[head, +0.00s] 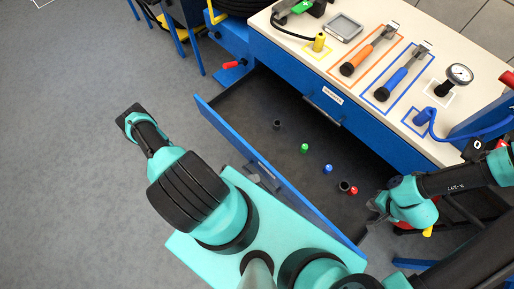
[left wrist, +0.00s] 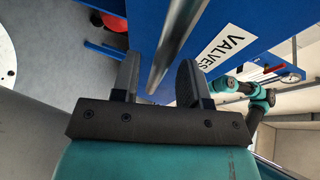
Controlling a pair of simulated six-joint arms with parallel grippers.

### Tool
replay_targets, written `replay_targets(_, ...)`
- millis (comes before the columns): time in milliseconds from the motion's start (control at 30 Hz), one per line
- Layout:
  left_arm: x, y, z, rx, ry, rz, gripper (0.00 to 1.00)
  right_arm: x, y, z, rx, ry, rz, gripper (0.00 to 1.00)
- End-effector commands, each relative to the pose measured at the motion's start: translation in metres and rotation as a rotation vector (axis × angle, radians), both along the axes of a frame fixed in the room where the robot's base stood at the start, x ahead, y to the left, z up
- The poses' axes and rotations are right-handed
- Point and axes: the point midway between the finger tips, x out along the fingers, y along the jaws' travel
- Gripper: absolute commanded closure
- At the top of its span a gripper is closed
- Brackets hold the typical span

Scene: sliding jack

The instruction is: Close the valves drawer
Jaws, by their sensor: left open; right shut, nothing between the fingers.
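The valves drawer (head: 280,180) is pulled far out of the blue workbench, its blue front slanting across the middle of the head view. Its dark floor holds small valves, including a green one (head: 304,148), a blue one (head: 328,169) and a red one (head: 353,190). In the left wrist view, my left gripper (left wrist: 155,75) is open, with the grey handle bar (left wrist: 172,45) running between its fingers beside the VALVES label (left wrist: 222,45); contact is unclear. My left arm partly hides that area in the head view. My right gripper (head: 376,207) is shut and empty near the drawer's right end.
The bench top (head: 310,48) carries orange (head: 370,50) and blue (head: 403,70) handled tools, a gauge (head: 459,74) and a yellow item (head: 319,42). Another handle (head: 322,109) shows on the bench front.

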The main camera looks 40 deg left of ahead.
Motion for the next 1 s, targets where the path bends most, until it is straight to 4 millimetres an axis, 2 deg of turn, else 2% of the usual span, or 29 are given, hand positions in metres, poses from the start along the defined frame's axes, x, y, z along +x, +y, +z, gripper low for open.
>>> replay_targets(200, 0.0112, -0.0078, -0.0033, 0.001, 0.0, -0.001, 0.59, 0.0, 0.0, 0.0, 0.0, 0.0, 0.0, 1.0)
replay_targets(567, 0.0129, -0.0088, -0.004, 0.002, 0.0, 0.001, 0.6, 0.0, 0.0, 0.0, 0.0, 0.0, 0.0, 1.0)
replay_targets(1000, 0.0127, -0.0087, -0.004, 0.002, 0.0, 0.001, 1.0, 0.0, 0.0, 0.0, 0.0, 0.0, 0.0, 1.0)
